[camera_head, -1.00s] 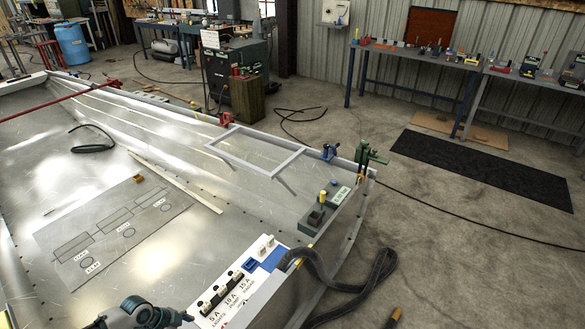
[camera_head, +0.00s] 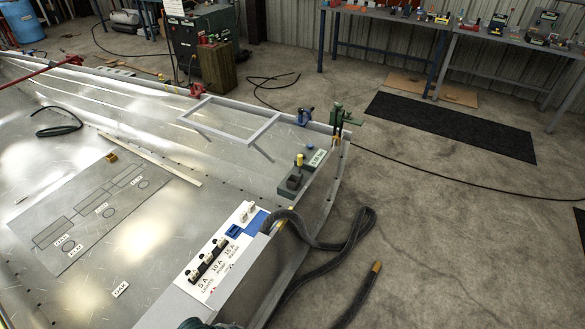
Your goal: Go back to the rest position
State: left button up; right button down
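Neither gripper shows its fingers in the head view. Only a small dark rounded piece, which looks like part of my arm, shows at the bottom edge left of the middle, and whether it is open or shut on anything is hidden. The white switch panel (camera_head: 207,285) with a row of dark switches and labels lies just above that piece, on the near edge of the metal hull (camera_head: 185,215). No object is seen held.
A black hose (camera_head: 345,238) runs from the panel onto the concrete floor. A grey frame (camera_head: 229,121), a green clamp (camera_head: 340,120) and a blue clamp (camera_head: 304,116) are at the hull's rim. A black mat (camera_head: 450,125) and workbenches (camera_head: 450,28) stand beyond.

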pick_arm(q)
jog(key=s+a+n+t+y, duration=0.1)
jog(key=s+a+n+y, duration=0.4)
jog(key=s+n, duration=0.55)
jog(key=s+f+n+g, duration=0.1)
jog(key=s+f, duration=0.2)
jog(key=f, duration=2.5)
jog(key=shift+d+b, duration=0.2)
jog(key=shift+b, duration=0.2)
